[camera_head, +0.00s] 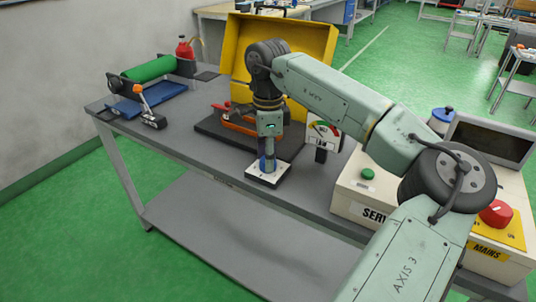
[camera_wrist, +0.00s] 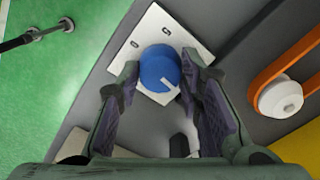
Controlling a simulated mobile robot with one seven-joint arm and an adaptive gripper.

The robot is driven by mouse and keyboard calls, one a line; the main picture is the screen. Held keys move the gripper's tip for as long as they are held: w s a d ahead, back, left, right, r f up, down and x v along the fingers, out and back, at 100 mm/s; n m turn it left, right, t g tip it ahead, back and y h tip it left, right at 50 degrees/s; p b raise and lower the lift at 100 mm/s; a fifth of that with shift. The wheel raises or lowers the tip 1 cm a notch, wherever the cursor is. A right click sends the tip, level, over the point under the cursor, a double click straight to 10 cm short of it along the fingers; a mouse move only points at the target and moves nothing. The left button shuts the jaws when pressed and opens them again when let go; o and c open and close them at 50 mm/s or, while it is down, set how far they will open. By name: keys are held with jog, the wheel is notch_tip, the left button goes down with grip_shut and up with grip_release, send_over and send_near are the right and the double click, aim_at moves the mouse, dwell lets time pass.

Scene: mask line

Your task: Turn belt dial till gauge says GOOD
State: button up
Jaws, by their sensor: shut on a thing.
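The blue belt dial (camera_wrist: 158,66) sits on a white plate (camera_wrist: 140,28) with small dark marks. Its white pointer line faces the lower right in the wrist view. My gripper (camera_wrist: 160,68) has a finger on either side of the dial and is shut on it. In the head view the gripper comes straight down over the dial (camera_head: 263,163) and hides part of it. The gauge (camera_head: 323,133) stands just right of the gripper, with a coloured scale. Its reading is too small to tell. The orange belt (camera_wrist: 288,56) runs over a white pulley (camera_wrist: 281,98).
A yellow open case (camera_head: 310,45) stands behind the belt. A control box with a green button (camera_head: 368,174) and a red knob (camera_head: 496,213) is at right. A lever (camera_head: 146,105) and green roller (camera_head: 150,68) are at left. The bench front is clear.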

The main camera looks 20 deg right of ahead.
jog(key=shift+n, duration=1.9)
jog(key=shift+w, duration=0.1)
jog(key=o, duration=1.2)
notch_tip(320, 180, up, 12)
jog(key=shift+r, duration=0.1)
